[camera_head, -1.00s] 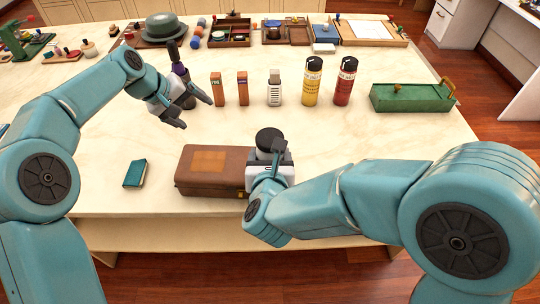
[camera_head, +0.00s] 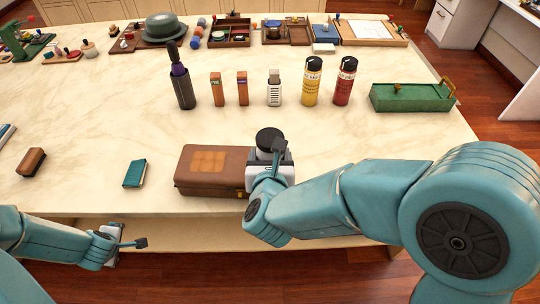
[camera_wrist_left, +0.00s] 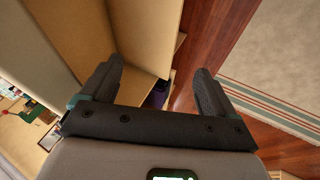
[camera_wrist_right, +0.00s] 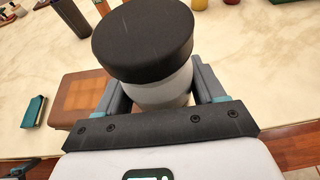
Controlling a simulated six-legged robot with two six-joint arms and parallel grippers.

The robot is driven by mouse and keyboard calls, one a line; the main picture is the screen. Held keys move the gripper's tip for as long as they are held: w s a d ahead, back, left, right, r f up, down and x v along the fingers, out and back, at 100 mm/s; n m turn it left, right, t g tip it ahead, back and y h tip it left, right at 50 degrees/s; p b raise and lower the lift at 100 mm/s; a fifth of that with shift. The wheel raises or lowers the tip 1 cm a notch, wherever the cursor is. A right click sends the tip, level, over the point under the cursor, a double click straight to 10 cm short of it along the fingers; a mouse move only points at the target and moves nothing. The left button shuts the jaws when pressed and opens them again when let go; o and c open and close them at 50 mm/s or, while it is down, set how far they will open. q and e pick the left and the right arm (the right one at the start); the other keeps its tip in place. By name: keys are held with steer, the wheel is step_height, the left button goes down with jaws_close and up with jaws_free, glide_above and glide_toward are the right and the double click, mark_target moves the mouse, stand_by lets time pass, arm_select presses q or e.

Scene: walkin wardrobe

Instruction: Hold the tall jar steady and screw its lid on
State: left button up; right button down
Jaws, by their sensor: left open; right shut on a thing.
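The tall jar (camera_wrist_right: 160,92) is whitish and stands between the fingers of my right gripper (camera_wrist_right: 160,85), which is shut on it. A wide black lid (camera_wrist_right: 145,38) sits on top of the jar; how tightly it is seated cannot be told. In the head view the lid (camera_head: 268,137) shows above my right gripper (camera_head: 272,158), which hides most of the jar. My left gripper (camera_head: 124,241) is low at the left, in front of the table's front edge, far from the jar. It is open and empty in its wrist view (camera_wrist_left: 152,80).
A brown case (camera_head: 208,170) lies just left of the jar, with a teal book (camera_head: 135,173) further left. A dark bottle (camera_head: 183,85), a yellow can (camera_head: 312,82), a red can (camera_head: 344,82) and a green box (camera_head: 412,98) stand behind. The table right of the jar is partly covered by my arm.

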steer(key=shift+r, duration=0.1)
arm_select(q)
steer(key=s+d+f+m+h, duration=0.1)
steer(key=d+f+m+h, duration=0.15)
steer(key=d, duration=0.45)
steer(key=s+d+f+m+g+h, duration=0.1)
steer(key=d+m, duration=0.3)
steer(key=d, duration=0.3)
steer(key=s+d+f+m+h, duration=0.1)
steer(key=d+m+h, duration=0.15)
steer(key=d, duration=0.45)
steer(key=s+d+f+m+g+h, duration=0.1)
steer(key=s+d+m+g, duration=0.2)
steer(key=s+d+m, duration=0.3)
steer(key=s+d, duration=0.1)
steer(key=d, duration=0.4)
steer(key=shift+s+m+h, duration=0.3)
steer(key=shift+m+h, duration=0.1)
